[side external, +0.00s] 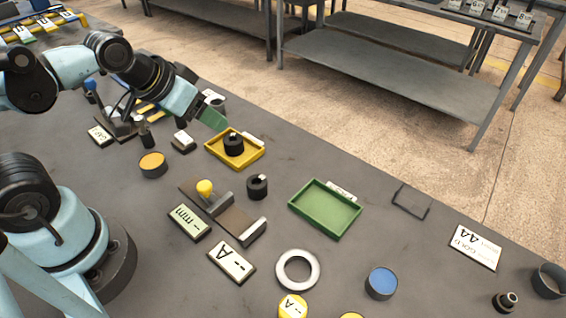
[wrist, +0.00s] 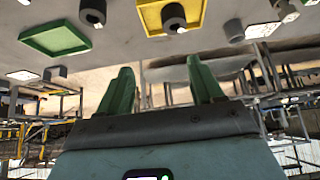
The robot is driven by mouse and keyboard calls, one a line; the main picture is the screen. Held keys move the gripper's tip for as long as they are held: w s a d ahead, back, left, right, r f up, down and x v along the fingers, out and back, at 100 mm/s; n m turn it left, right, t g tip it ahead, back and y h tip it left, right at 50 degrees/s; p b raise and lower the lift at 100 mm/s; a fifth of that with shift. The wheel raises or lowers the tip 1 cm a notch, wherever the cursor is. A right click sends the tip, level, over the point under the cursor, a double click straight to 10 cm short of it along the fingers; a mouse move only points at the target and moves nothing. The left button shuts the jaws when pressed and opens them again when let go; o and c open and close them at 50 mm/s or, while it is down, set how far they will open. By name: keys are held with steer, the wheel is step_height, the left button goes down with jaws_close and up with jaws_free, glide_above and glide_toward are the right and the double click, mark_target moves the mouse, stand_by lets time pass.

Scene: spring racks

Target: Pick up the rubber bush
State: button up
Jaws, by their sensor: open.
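Two similar short black cylinders with a hole in the top look like rubber bushes; I cannot tell them apart by name. One black bush (side external: 234,146) stands in the yellow tray (side external: 211,148), and it also shows in the wrist view (wrist: 173,18). The other black bush (side external: 257,188) stands on the bare bench, also in the wrist view (wrist: 93,13). My gripper (side external: 212,118) is open and empty, raised by the far left side of the yellow tray. Its two green fingers (wrist: 160,66) are apart, with nothing between them.
An empty green tray (side external: 325,210) lies right of the bushes. A yellow-knobbed fixture (side external: 205,190) stands close left of the loose bush. A metal ring (side external: 297,270), a blue-topped disc (side external: 381,283) and an orange-topped disc (side external: 153,164) lie around.

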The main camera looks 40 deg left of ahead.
steer(key=shift+o, duration=0.4)
steer(key=m+g+h, duration=0.1)
steer(key=m+g, duration=0.5)
steer(key=m, duration=0.3)
glide_toward(256, 181)
steer(key=shift+w+d+f, duration=0.1)
steer(key=shift+d+f, duration=0.2)
steer(key=shift+f, duration=1.25)
steer(key=shift+w+d+f, duration=0.1)
steer(key=shift+d+f, duration=0.15)
steer(key=shift+f, duration=1.25)
steer(key=shift+d+f, duration=0.3)
steer(key=shift+f, duration=1.25)
steer(key=shift+c, duration=0.5)
steer(key=c, duration=1.1)
steer(key=shift+o, duration=0.2)
steer(key=shift+r, duration=0.2)
